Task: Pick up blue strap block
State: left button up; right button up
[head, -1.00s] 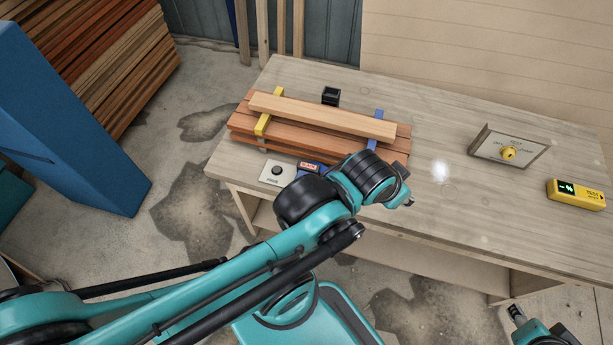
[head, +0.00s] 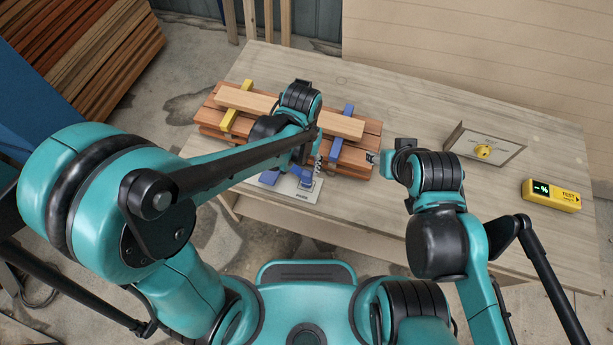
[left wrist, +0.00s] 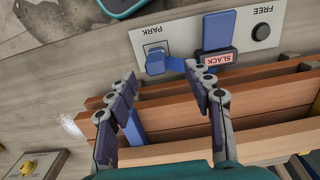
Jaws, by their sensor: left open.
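A small blue block (left wrist: 155,62) sits on the white panel (left wrist: 185,42) beside the word PARK, with a blue strip running from it toward a larger blue piece (left wrist: 218,30) labelled SLACK. The block also shows in the head view (head: 306,183), partly hidden by my gripper. My left gripper (left wrist: 163,80) is open and empty. Its fingertips point at the block from the plank side, one to each side of it, apart from it as far as I can tell. My right gripper (head: 372,160) hangs near the right end of the planks; its finger gap is unclear.
Stacked planks (head: 360,155) lie on the workbench (head: 400,100) under a yellow strap (head: 235,108) and a blue strap (head: 342,146). A stand with a yellow knob (head: 483,151) and a yellow tester (head: 551,195) are at right. The bench behind the planks looks clear.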

aim_at(307, 172)
pick_arm(q)
notch_tip(307, 172, down, 2)
jog(key=shift+f+b, duration=0.15)
jog(key=shift+b, duration=0.2)
jog(key=f, duration=0.1)
jog(key=f+b, duration=0.1)
jog(key=f, duration=0.1)
jog(key=d+f+b, duration=0.1)
jog(key=shift+w+f, duration=0.15)
jog(key=shift+w, duration=0.1)
jog(key=shift+f, duration=0.45)
jog(key=shift+c, duration=0.7)
jog(key=shift+r, duration=0.1)
grip_shut()
